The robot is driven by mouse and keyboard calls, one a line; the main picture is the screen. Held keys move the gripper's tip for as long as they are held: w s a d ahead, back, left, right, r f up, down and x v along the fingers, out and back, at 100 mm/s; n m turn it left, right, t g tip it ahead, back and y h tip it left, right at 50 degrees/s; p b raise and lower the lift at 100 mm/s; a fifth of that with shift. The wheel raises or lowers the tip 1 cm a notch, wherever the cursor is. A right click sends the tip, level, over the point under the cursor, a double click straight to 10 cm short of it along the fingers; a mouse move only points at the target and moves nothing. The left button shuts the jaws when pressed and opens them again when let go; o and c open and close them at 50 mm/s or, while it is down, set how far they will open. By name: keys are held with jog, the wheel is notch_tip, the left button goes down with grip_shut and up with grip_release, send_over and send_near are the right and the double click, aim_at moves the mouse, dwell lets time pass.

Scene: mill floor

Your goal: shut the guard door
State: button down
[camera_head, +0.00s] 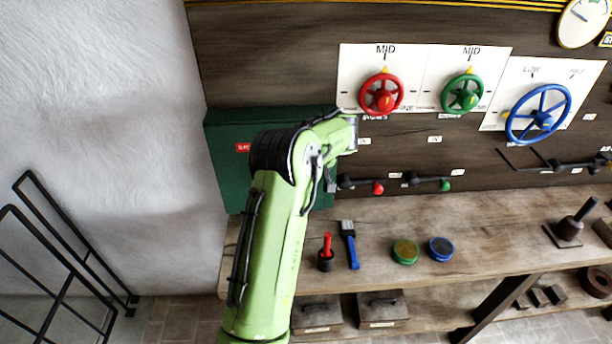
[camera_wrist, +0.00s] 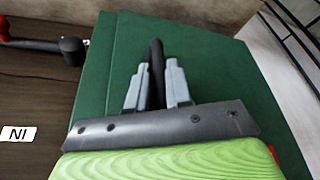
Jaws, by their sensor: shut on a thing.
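The guard door is the green panel (camera_wrist: 215,65) of a dark green box mounted on the wall board; the box (camera_head: 228,170) is at left centre in the head view, partly behind my arm. A dark upright bar handle (camera_wrist: 156,52) stands on the green face in the wrist view. My gripper (camera_wrist: 157,82) has its two grey fingers on either side of this handle, closed on it. In the head view my arm covers the handle and much of the box, so I cannot tell how far the door stands open.
Right of the box are a red handwheel (camera_head: 381,95), a green handwheel (camera_head: 462,95), a blue handwheel (camera_head: 538,114) and levers (camera_head: 430,180). The bench (camera_head: 330,270) below holds a red-handled tool (camera_head: 327,252), a brush (camera_head: 349,245) and two round tins. A black rail (camera_head: 60,250) stands at left.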

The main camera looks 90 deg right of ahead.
jog(key=shift+d+r, duration=0.25)
jog(key=shift+r, duration=0.05)
jog(key=c, duration=1.4)
grip_release()
jog(key=shift+o, duration=1.4)
jog(key=shift+w+d+f, duration=0.1)
jog(key=shift+d+f, duration=0.05)
jog(key=shift+f, duration=0.1)
jog(key=p+v, duration=0.2)
jog(key=v, duration=1.4)
jog(key=shift+f, duration=0.2)
